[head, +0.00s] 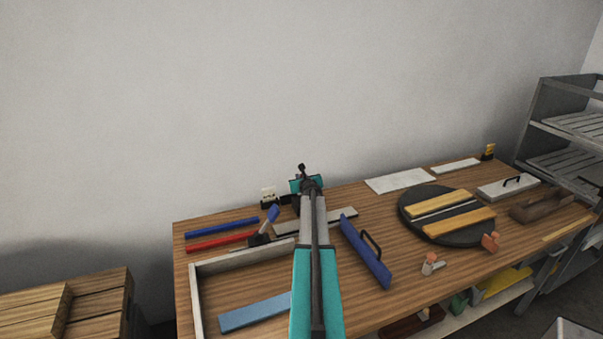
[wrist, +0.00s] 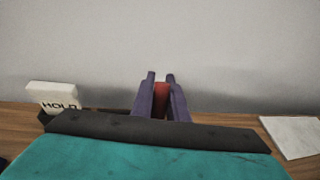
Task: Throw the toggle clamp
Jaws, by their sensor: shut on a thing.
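In the wrist view, the two dark purple fingers of my gripper (wrist: 161,88) are closed on a red piece (wrist: 161,99), which looks like the toggle clamp's handle. The red piece stands upright between the fingers. The rest of the clamp is hidden behind the gripper's dark and teal body. In the head view my gripper (head: 303,169) is at the far edge of the bench, just right of a small white sign; the red piece cannot be made out there.
The sign (wrist: 52,95) reads HOLD. The wooden bench (head: 350,206) holds a blue-handled tool (head: 272,214), a blue board with a black handle (head: 365,252), a black turntable (head: 412,206) with yellow strips, and a white sheet (head: 400,180). The wall is close behind.

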